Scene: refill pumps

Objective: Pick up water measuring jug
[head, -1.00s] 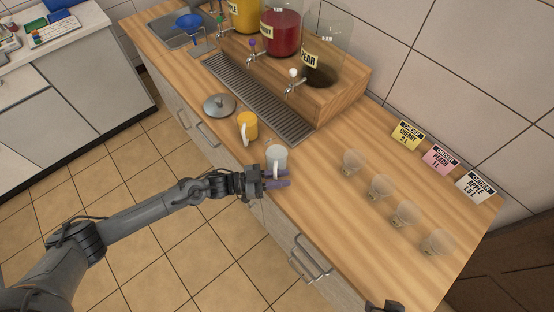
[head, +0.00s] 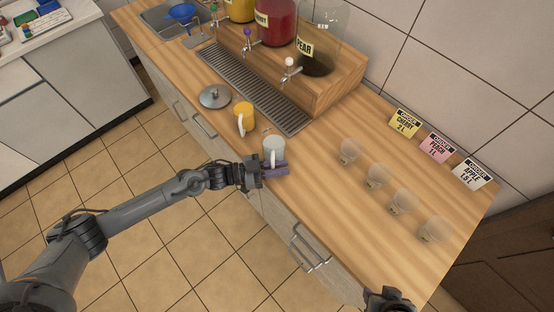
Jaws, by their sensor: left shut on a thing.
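The water measuring jug (head: 274,146) is a pale, whitish jug with a white handle, standing near the front edge of the wooden counter.
A yellow jug (head: 244,117) stands close on the left, with a metal lid (head: 215,96) beyond it. Dispensers with taps stand behind the drip tray (head: 254,88). Several clear glasses (head: 375,177) and order cards (head: 437,147) are on the right.

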